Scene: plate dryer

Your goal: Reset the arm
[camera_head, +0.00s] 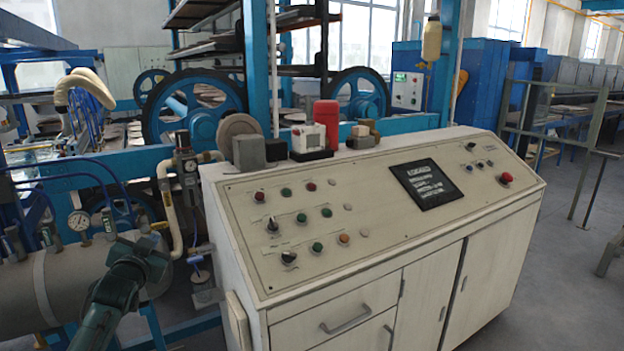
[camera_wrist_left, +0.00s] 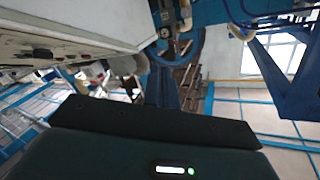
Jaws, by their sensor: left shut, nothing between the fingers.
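My left arm (camera_head: 108,300), dark green, comes in from the bottom left in the head view. Its gripper (camera_head: 148,256) is small and dark there, in front of a grey cylindrical tank and left of the control console (camera_head: 330,285). In the left wrist view the dark gripper (camera_wrist_left: 155,122) fills the bottom, with a small lit indicator on its body. It is shut and empty. The wrist view looks tilted, with the console's pale side (camera_wrist_left: 60,45) at the upper left. My right gripper is not in view.
The console has buttons, knobs and a dark screen (camera_head: 426,184). A red container (camera_head: 326,122) and small boxes stand on its back edge. The tank (camera_head: 62,280), gauges and hoses crowd the left. Grey floor is open at the right, beside a railing (camera_head: 548,118).

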